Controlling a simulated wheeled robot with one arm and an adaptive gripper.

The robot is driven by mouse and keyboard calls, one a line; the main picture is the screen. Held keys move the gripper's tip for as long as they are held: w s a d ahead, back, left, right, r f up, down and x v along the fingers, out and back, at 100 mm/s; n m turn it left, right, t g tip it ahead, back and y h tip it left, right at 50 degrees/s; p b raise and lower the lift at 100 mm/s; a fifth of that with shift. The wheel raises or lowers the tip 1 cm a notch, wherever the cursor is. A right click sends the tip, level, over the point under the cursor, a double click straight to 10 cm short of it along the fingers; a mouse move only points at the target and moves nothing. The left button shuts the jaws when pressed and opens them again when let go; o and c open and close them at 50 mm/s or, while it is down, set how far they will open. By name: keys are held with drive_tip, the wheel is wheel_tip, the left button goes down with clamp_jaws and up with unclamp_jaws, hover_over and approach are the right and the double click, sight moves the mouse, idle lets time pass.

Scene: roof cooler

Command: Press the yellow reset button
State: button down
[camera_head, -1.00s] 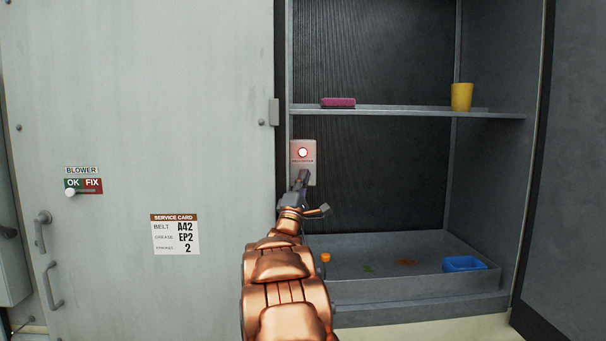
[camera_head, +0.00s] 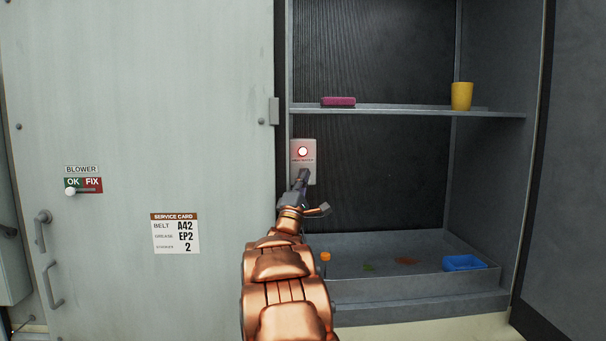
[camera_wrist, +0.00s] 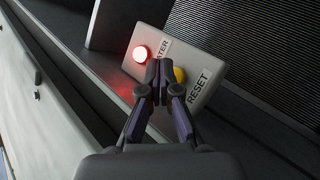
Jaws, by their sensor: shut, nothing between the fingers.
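A pale switch plate (camera_head: 309,149) is fixed at the left side of the cabinet opening, below the shelf. It carries a lit red lamp (camera_head: 303,152), which also glows in the wrist view (camera_wrist: 141,54). In the wrist view, the yellow reset button (camera_wrist: 179,75) sits on the plate next to the word RESET, partly behind my fingertips. My gripper (camera_head: 303,174) is shut and empty, its tips in front of the plate's lower part. In the wrist view the fingertips (camera_wrist: 159,72) lie just left of the button's visible part. I cannot tell whether they touch it.
A shelf (camera_head: 400,110) above holds a pink block (camera_head: 338,102) and a yellow cup (camera_head: 461,96). A grey tray (camera_head: 400,287) below holds a blue container (camera_head: 464,263) and a small orange item (camera_head: 325,256). A pale panel with a service card (camera_head: 175,234) stands left.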

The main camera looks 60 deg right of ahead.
drive_tip(key=shift+w+d, duration=0.1)
drive_tip(key=shift+d, duration=0.05)
drive_tip(key=shift+w+d+p, duration=0.2)
drive_tip(key=shift+p, duration=0.25)
drive_tip(key=shift+w+d+p, duration=0.25)
drive_tip(key=shift+d+p, duration=0.1)
idle(0.8)
drive_tip(key=shift+a+r, duration=0.1)
drive_tip(key=shift+r, duration=0.25)
idle(0.6)
drive_tip(key=shift+f, duration=0.1)
drive_tip(key=shift+s+a+f, duration=0.25)
drive_tip(key=shift+s+a, duration=0.1)
drive_tip(key=shift+a, duration=0.1)
idle(0.4)
